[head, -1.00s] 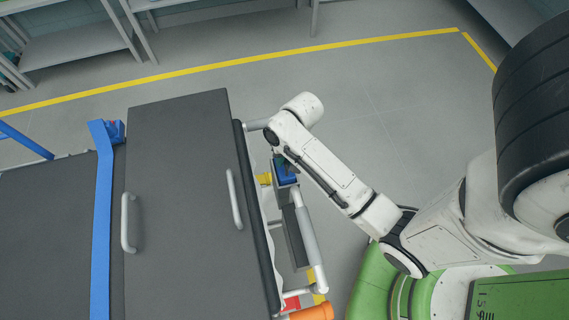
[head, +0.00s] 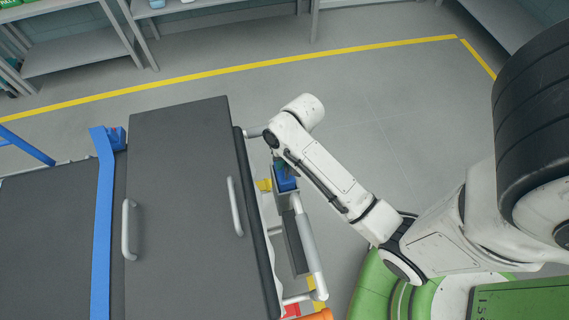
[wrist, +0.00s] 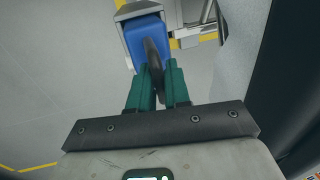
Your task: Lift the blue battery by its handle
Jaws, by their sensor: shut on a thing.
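The blue battery (wrist: 146,30) sits in a grey holder (wrist: 126,13) in the wrist view, with its dark handle (wrist: 153,58) toward me. My gripper (wrist: 159,78) has green fingers, shut on the handle from both sides. In the head view the battery (head: 285,180) shows as a small blue block beside the cart's right edge. My gripper is mostly hidden there under my white arm. I cannot tell whether the battery is clear of the holder.
A dark-topped cart (head: 180,210) with light handles stands to the left of my arm. A grey rail (head: 311,250) runs along its right side. A blue strap (head: 103,230) crosses the cart. Shelves (head: 75,50) stand at the back; the floor (head: 400,110) between is clear.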

